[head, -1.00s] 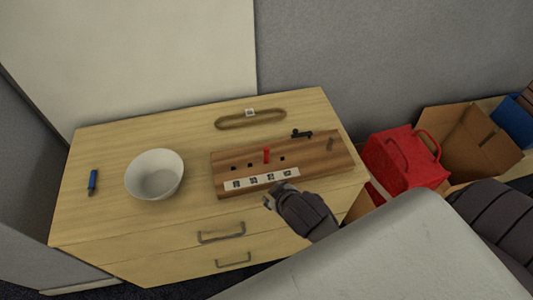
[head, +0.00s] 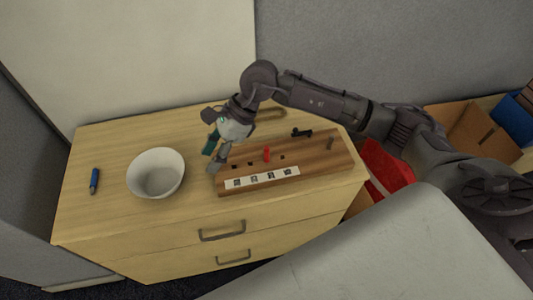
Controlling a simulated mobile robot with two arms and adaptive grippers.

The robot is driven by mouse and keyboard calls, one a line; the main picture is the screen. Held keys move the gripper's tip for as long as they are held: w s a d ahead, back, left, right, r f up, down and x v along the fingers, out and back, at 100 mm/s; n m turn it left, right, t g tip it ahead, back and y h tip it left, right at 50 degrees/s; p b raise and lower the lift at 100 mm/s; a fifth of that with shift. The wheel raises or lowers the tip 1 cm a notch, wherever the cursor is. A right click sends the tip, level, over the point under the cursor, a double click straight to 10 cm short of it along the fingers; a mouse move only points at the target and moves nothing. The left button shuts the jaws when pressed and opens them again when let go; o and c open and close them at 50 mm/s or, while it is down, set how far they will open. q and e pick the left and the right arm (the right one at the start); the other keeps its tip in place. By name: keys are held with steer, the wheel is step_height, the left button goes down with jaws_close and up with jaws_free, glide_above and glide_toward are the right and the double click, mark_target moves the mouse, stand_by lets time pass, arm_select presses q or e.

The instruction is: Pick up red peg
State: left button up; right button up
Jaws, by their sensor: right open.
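The red peg (head: 267,153) stands upright in the wooden board (head: 315,160) on the dresser top, in a row with several dark holes. My right gripper (head: 212,157) is open and empty, pointing down over the board's left end, between the white bowl and the peg. It is to the left of the red peg and apart from it. My left gripper is not in view.
A white bowl (head: 156,173) stands left of the gripper, and a blue marker-like object (head: 94,180) lies farther left. A small black object (head: 301,132) is at the board's back edge. My right arm partly hides a brown loop (head: 270,114) behind. A red bag (head: 388,172) is right of the dresser.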

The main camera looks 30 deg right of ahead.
mark_target(267, 147)
steer(key=w+d+h, duration=0.3)
steer(key=d+h, duration=0.5)
steer(key=d, duration=0.8)
steer(key=shift+n, duration=0.4)
step_height(267, 147, down, 8)
steer(key=shift+r+p, duration=0.1)
steer(key=shift+p, duration=0.95)
steer(key=f+p, duration=0.1)
steer(key=f, duration=0.1)
steer(key=f+p, duration=0.1)
steer(key=f, duration=0.1)
steer(key=shift+w+a+f, duration=0.15)
steer(key=shift+w+a, duration=0.05)
steer(key=shift+f, duration=0.55)
jaws_close()
